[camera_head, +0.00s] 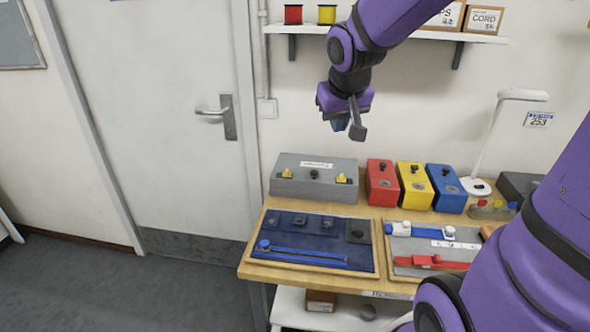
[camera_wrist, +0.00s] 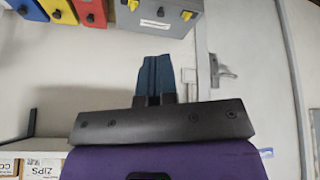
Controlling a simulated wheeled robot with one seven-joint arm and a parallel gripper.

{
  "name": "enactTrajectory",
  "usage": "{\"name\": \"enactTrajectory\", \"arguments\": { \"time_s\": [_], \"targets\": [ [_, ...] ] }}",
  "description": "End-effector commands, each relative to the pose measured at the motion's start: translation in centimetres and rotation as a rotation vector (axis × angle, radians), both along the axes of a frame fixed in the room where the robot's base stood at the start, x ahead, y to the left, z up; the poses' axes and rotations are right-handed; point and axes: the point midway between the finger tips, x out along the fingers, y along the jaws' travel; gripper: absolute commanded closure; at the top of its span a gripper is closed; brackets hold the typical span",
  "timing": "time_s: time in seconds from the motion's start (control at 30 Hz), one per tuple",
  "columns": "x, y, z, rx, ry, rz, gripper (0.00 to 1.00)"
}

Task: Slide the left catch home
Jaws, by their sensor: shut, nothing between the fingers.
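A grey box (camera_head: 325,183) stands at the back left of the bench, with a white label and a black knob on top. It carries two yellow catches: the left catch (camera_head: 287,173) and the right catch (camera_head: 341,178). How far each catch is slid cannot be told. In the upside-down wrist view the grey box (camera_wrist: 162,28) is at the top, with the left catch (camera_wrist: 186,15) on its right side. My gripper (camera_head: 342,124) is in the air above the box, touching nothing. Its blue fingers (camera_wrist: 155,78) are together and empty.
Red (camera_head: 382,182), yellow (camera_head: 414,186) and blue (camera_head: 447,188) boxes stand right of the grey box. In front lie a blue panel (camera_head: 310,226) and a tray with a red slider bar (camera_head: 432,262). A lamp (camera_head: 490,140) stands behind. A wall shelf (camera_head: 400,33) hangs above.

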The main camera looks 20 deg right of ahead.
Motion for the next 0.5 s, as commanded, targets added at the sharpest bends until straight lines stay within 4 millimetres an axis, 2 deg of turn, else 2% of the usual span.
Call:
{"name": "enactTrajectory", "arguments": {
  "time_s": [0.2, 0.5],
  "targets": [
    [3.9, -1.3, -2.8, 0.029, 0.0, -0.021, 1.0],
    [8.6, -2.9, -7.0, 0.097, -0.014, -0.048, 1.0]
  ]
}}
